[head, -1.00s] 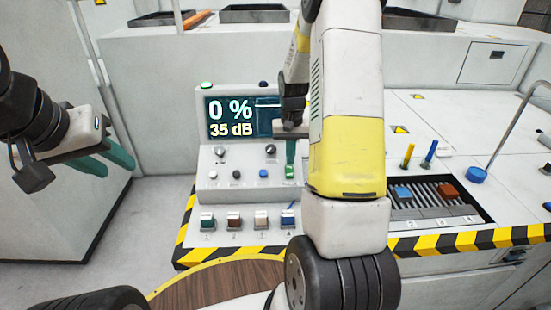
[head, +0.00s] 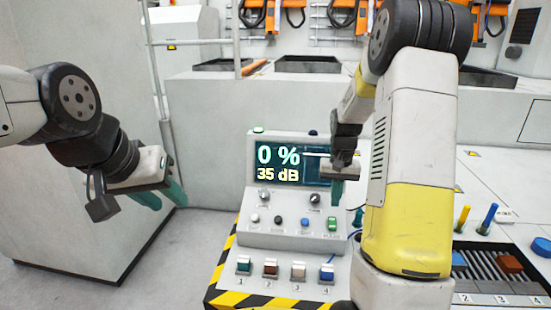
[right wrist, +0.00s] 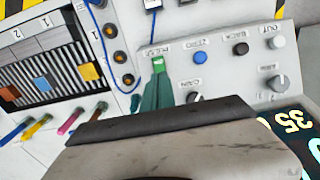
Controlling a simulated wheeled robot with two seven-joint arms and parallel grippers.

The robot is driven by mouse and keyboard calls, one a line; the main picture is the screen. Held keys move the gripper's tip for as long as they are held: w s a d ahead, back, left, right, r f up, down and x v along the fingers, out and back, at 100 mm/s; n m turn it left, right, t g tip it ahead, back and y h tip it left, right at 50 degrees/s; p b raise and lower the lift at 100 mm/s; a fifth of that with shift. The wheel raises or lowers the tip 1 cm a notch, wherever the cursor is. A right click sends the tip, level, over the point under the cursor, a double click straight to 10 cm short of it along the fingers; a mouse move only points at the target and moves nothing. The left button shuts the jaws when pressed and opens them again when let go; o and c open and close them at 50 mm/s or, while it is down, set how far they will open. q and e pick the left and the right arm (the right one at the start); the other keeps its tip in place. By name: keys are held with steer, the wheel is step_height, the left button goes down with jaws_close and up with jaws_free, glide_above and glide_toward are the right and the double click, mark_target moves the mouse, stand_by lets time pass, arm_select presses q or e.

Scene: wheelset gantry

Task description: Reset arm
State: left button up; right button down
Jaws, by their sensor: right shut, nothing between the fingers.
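My right gripper (head: 337,202) is in front of the console, its green fingers shut and empty. In the head view its tips are just above the green button (head: 333,223). In the right wrist view the shut fingers (right wrist: 160,82) point at the green button (right wrist: 158,63), labelled PULSE; whether they touch it I cannot tell. My left gripper (head: 165,197) is at the left, away from the console, its two green fingers apart with nothing between them. The console (head: 270,228) has a screen (head: 275,165) reading 0 % and 35 dB.
Several numbered switches (head: 298,271) line the console's front, above a yellow-black striped edge (head: 228,299). A slotted rack (head: 490,262) with coloured blocks and upright pegs (head: 487,218) is at the right. A large grey cabinet (head: 70,220) stands behind my left arm. Floor shows between cabinet and console.

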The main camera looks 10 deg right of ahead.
steer(key=s+a+r+n+t, duration=0.1)
steer(key=s+a+r+t, duration=0.1)
steer(key=s+a+r, duration=0.2)
steer(key=s+a+r+n+t+y, duration=0.1)
steer(key=s+a+r, duration=0.3)
steer(key=s+r, duration=0.5)
steer(key=s+a+r+n+t+y, duration=0.1)
steer(key=s+a+r+t, duration=0.2)
steer(key=s+r, duration=0.3)
steer(key=s+a, duration=0.1)
steer(key=s, duration=0.2)
steer(key=shift+s+a+r, duration=0.2)
steer(key=shift+s+a, duration=0.05)
steer(key=shift+s, duration=0.15)
